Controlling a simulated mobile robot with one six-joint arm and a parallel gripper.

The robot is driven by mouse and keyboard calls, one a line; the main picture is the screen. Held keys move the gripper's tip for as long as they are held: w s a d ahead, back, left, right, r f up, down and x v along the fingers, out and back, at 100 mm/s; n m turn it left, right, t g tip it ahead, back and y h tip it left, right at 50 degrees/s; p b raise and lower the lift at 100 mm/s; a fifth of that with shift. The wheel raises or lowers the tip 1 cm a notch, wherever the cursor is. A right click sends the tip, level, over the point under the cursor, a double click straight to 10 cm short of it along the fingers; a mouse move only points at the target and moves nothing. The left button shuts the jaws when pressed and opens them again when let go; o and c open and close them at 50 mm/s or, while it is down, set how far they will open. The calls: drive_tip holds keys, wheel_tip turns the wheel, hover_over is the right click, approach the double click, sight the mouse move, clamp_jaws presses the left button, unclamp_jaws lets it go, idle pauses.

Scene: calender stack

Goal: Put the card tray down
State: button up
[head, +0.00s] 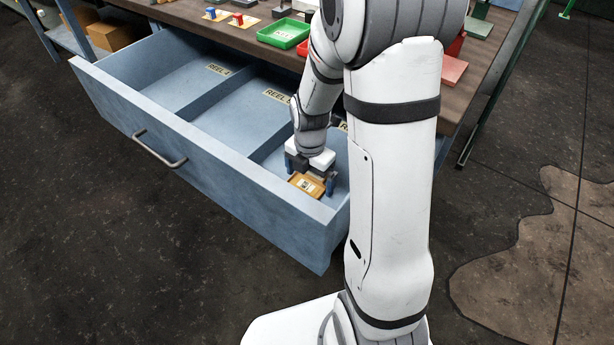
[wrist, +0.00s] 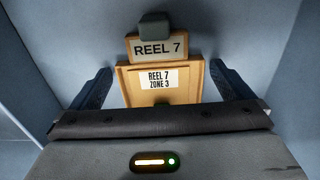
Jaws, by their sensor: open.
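The card tray (wrist: 128,90) is an orange-tan wooden holder with a white card reading "REEL 7 ZONE 3", a "REEL 7" plate and a dark grey knob behind it. In the head view the tray (head: 307,185) sits in the right compartment of the open blue drawer (head: 230,173). My gripper (head: 312,178) is down in that compartment at the tray. In the wrist view the open fingers (wrist: 160,90) stand on either side of the tray, with a visible gap on each side. The tray's near edge is hidden behind my gripper body.
The drawer's left and middle compartments look empty; "REEL" labels mark the back edge. Drawer walls and a divider (head: 268,145) stand close around my gripper. A green tray (head: 284,34) and small red and blue items sit on the wooden bench top (head: 180,12) behind.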

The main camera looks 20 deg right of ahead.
wheel_tip(320, 180, up, 12)
drive_tip(key=p, duration=0.3)
drive_tip(key=shift+r, duration=0.2)
idle(0.3)
drive_tip(key=s+a+r+m+t+p, duration=0.1)
drive_tip(key=s+r+m+p, duration=0.6)
drive_tip(key=r+m, duration=0.5)
drive_tip(key=s+a+r+m+t+p, duration=0.1)
drive_tip(key=s+r+m+p, duration=0.6)
drive_tip(key=r+m, duration=0.5)
drive_tip(key=m+p, duration=0.1)
drive_tip(key=p, duration=0.1)
drive_tip(key=shift+r+t+p, duration=0.3)
drive_tip(key=shift+p, duration=0.1)
